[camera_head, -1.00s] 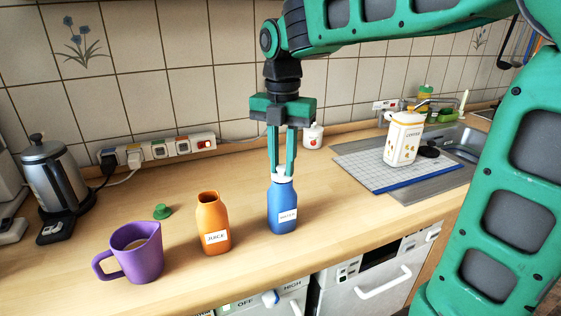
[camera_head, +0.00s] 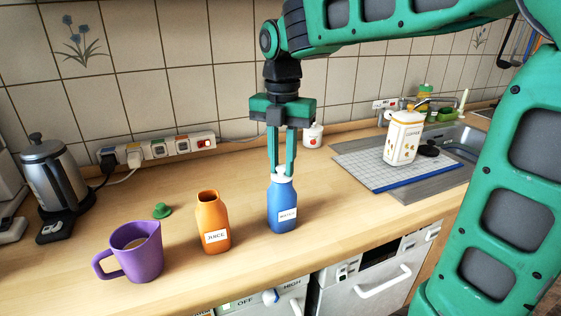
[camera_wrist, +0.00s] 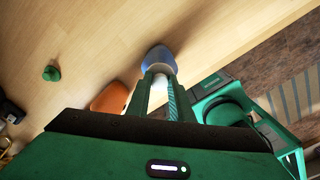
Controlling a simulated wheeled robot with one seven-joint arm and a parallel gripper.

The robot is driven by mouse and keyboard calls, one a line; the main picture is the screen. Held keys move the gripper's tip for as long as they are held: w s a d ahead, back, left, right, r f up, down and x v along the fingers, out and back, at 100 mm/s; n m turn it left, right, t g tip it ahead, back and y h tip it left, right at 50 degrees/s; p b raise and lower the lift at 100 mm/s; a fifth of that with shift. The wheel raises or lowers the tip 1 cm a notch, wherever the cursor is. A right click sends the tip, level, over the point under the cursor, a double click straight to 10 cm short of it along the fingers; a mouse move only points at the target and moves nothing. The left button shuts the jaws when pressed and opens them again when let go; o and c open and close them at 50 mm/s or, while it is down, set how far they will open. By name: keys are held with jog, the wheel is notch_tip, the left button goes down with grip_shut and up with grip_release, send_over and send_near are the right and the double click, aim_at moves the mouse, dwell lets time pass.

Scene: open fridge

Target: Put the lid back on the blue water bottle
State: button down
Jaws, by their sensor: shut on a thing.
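The blue water bottle (camera_head: 282,208) stands upright on the counter, with a white label on its front. My gripper (camera_head: 282,172) points straight down above it and is shut on a white lid (camera_head: 281,178). The lid is at the bottle's mouth, right on top of the neck. I cannot tell whether it is fully seated. In the wrist view the white lid (camera_wrist: 160,80) sits between the fingers, with the blue bottle (camera_wrist: 158,58) just beyond it.
An open orange juice bottle (camera_head: 212,222) stands to the left, with a purple mug (camera_head: 138,254) further left. A small green lid (camera_head: 162,210) lies behind them. A kettle (camera_head: 52,175) is at far left; a coffee canister (camera_head: 403,140) stands at right by the sink.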

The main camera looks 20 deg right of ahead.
dwell(0.3)
jog(key=c, duration=1)
grip_release()
jog(key=shift+r, duration=0.1)
jog(key=shift+r, duration=3.4)
jog(key=shift+c, duration=0.6)
grip_shut()
